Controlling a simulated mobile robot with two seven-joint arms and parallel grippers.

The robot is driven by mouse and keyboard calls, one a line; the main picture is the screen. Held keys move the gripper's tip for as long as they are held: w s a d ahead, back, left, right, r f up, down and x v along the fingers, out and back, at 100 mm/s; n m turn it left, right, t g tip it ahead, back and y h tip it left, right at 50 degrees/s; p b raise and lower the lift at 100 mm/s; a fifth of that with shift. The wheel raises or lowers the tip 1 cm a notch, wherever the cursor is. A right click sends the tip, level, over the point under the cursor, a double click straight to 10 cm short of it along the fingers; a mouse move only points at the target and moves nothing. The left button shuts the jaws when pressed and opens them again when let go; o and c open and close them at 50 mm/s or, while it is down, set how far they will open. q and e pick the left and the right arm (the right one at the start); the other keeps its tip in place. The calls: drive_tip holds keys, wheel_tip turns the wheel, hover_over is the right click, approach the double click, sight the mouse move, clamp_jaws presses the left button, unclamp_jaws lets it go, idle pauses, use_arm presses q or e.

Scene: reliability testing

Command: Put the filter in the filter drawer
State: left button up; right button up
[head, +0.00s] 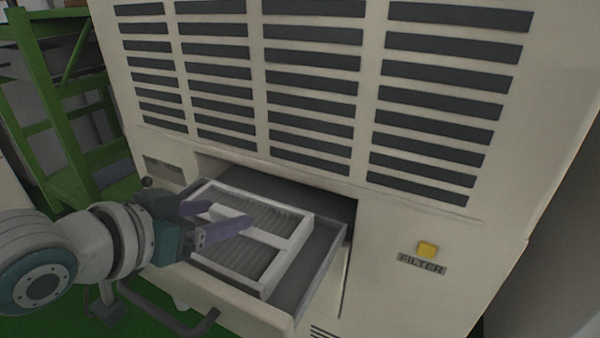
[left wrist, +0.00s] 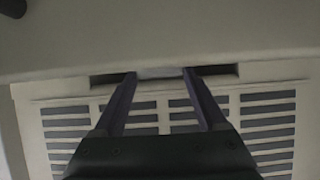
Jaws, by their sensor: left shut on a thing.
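The filter (head: 287,258), a white frame with grey pleats and a cross bar, is in the head view. It is within the outline of the open filter drawer (head: 322,250), towards its left side, with a bare strip of drawer to its right. I cannot tell whether it rests fully on the drawer floor. My left gripper (head: 228,214) reaches in from the left with purple fingers and is shut on the filter at its cross bar. In the left wrist view both fingers (left wrist: 160,78) show with a pale piece between their tips. My right gripper is not in view.
The drawer juts out from a large cream cabinet (head: 375,215) with dark vent slots. A drawer handle (head: 180,325) is below my left arm. A yellow button (head: 427,249) sits right of the drawer. A green metal rack (head: 90,160) stands at the left.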

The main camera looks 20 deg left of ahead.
use_arm(q)
drive_tip(key=shift+r, duration=0.1)
drive_tip(key=o, duration=1.4)
drive_tip(key=shift+o, duration=0.2)
